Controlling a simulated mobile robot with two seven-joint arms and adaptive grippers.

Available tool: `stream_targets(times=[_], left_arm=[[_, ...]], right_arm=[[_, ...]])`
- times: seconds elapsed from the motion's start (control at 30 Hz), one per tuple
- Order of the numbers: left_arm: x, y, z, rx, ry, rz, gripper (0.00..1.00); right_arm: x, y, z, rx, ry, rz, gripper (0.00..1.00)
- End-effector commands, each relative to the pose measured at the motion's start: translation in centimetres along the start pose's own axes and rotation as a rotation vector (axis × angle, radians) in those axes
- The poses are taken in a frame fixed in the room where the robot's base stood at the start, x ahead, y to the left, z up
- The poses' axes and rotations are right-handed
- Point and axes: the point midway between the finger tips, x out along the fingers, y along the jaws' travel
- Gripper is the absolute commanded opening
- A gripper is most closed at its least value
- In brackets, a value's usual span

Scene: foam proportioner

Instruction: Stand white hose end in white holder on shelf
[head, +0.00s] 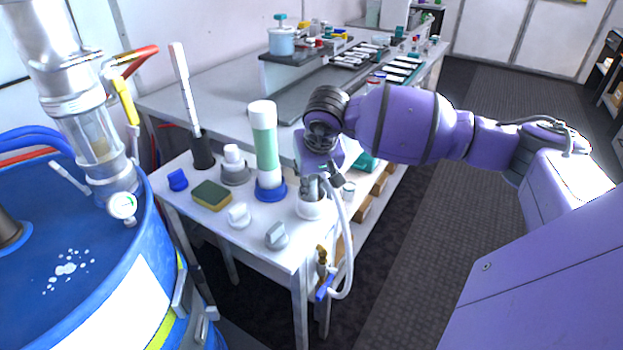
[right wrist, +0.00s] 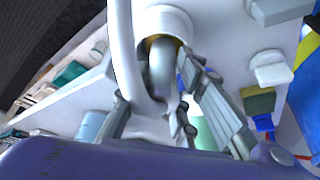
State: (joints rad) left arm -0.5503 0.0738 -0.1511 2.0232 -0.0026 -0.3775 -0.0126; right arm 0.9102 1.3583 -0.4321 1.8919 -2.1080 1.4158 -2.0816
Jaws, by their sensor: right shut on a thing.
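The white hose (head: 347,235) loops from my right gripper down past the shelf's front corner to a brass valve with a blue handle (head: 324,288). My right gripper (head: 316,180) points down over the white holder (head: 309,209) at the shelf's right corner and is shut on the hose end. In the right wrist view the grey-white hose end (right wrist: 162,68) lies between the fingers, at the round mouth of the holder (right wrist: 168,18). It looks lined up with the mouth; how deep it sits is hidden. My left gripper is not in view.
The shelf holds a green tube in a blue base (head: 264,145), a black holder with a white stick (head: 202,150), a sponge (head: 211,195), a blue block (head: 178,179) and grey-white knobs (head: 277,236). A blue drum (head: 90,270) stands left; the floor at right is clear.

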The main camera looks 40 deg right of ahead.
Motion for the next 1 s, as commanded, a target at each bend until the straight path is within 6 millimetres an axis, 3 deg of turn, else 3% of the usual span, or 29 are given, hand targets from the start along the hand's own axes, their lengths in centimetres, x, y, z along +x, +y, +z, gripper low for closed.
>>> stream_targets(times=[1.0], left_arm=[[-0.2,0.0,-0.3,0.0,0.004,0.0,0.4]], right_arm=[[-1.2,0.0,-0.6,0.0,0.002,0.0,0.0]])
